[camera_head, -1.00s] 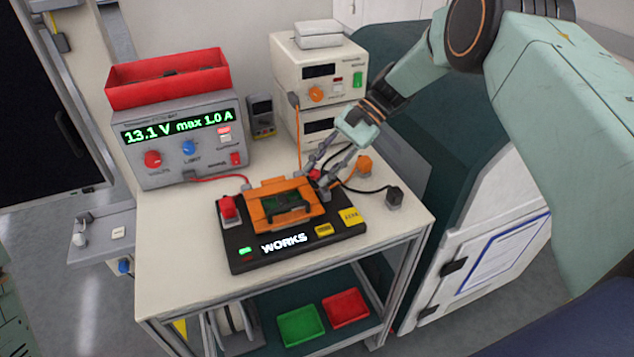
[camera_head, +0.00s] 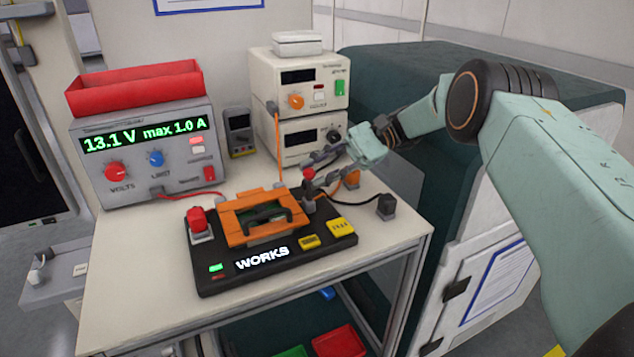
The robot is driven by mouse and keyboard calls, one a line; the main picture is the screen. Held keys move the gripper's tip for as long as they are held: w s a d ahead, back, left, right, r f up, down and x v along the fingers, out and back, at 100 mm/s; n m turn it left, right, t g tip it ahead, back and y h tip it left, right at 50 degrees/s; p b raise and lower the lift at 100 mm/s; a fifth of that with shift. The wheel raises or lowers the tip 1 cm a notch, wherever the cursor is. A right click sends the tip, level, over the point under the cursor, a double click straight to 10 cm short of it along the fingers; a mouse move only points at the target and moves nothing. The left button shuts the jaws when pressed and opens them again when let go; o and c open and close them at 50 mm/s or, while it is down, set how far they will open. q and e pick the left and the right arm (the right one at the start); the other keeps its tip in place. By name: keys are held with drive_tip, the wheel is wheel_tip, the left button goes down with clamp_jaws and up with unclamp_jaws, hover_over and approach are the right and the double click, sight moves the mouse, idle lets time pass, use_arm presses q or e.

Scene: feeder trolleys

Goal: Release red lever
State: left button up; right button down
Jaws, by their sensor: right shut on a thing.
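A black test board (camera_head: 205,275) with a lit "WORKS" display lies on the trolley top (camera_head: 130,275). An orange fixture frame (camera_head: 233,229) sits on it over a dark green part. One red lever (camera_head: 197,219) stands at the board's left side. Another red lever (camera_head: 308,174) is at the right rear corner. My right gripper (camera_head: 316,168) reaches in from the right and is shut on this right rear red lever; the grey fingers partly hide its lower part. My left gripper is not in view.
A power supply (camera_head: 130,165) reading 13.1 V stands at the left, with a red bin (camera_head: 135,88) on top. White instruments (camera_head: 262,75) and a multimeter (camera_head: 239,130) stand behind. Cables and a black plug (camera_head: 386,205) lie right of the board.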

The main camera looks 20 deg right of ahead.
drive_tip(key=shift+w+d+y+b, duration=0.1)
drive_tip(key=shift+w+y+b, duration=0.1)
drive_tip(key=shift+y+b, duration=0.25)
drive_tip(key=shift+r, duration=0.1)
drive_tip(key=c, duration=1.4)
unclamp_jaws()
drive_tip(key=shift+o, duration=1.3)
drive_tip(key=shift+w+f, duration=0.1)
drive_tip(key=shift+f, duration=0.1)
drive_tip(key=shift+r, duration=0.35)
wheel_tip(320, 180, up, 9)
drive_tip(key=shift+r, duration=0.15)
